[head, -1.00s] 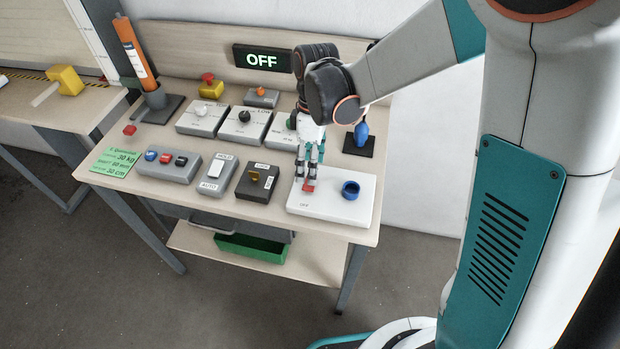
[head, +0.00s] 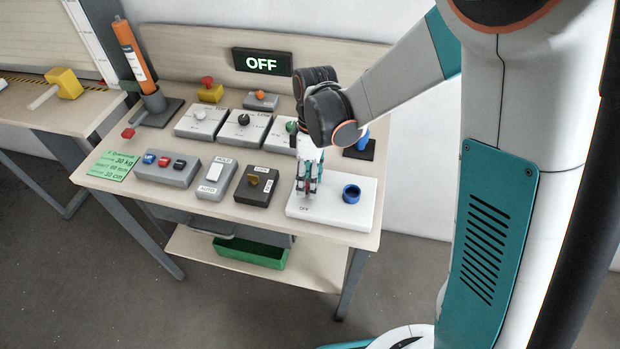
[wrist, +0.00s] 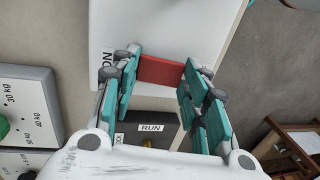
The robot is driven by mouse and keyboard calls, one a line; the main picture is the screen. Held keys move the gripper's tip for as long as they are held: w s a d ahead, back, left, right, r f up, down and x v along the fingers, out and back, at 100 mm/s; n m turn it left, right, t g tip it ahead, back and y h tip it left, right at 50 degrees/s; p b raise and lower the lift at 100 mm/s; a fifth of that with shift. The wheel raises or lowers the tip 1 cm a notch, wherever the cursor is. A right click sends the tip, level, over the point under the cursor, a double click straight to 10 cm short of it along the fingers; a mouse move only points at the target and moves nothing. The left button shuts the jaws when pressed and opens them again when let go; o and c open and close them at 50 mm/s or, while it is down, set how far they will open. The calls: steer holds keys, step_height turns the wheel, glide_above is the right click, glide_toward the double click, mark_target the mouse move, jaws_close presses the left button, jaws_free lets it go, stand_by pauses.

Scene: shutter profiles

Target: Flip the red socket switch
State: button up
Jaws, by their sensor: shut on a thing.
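The red socket switch (wrist: 160,71) stands on a white panel (wrist: 165,25) and lies between my gripper's two teal fingers in the wrist view. My gripper (wrist: 161,76) is shut on it, with a finger at each end. In the head view my gripper (head: 308,188) points down over the left part of the white panel (head: 335,212), and its fingers mostly hide the switch. A label near the switch reads ON in the wrist view. A blue round socket (head: 351,194) sits on the panel right of my gripper.
A black box with a yellow knob (head: 255,184) stands just left of the panel, and a grey rocker box (head: 214,177) beyond it. Several dial boxes stand behind. A display (head: 262,60) reads OFF. A green bin (head: 250,252) is on the lower shelf.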

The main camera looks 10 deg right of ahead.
steer(key=shift+s+a+t+h, duration=0.1)
steer(key=shift+s+t+h, duration=0.1)
steer(key=shift+t, duration=0.45)
steer(key=shift+s+a+t+h, duration=0.1)
steer(key=shift+s+t+h, duration=0.1)
steer(key=shift+t, duration=0.45)
steer(key=o, duration=1)
steer(key=shift+o, duration=0.2)
steer(key=shift+w+d, duration=0.1)
steer(key=shift+w, duration=0.05)
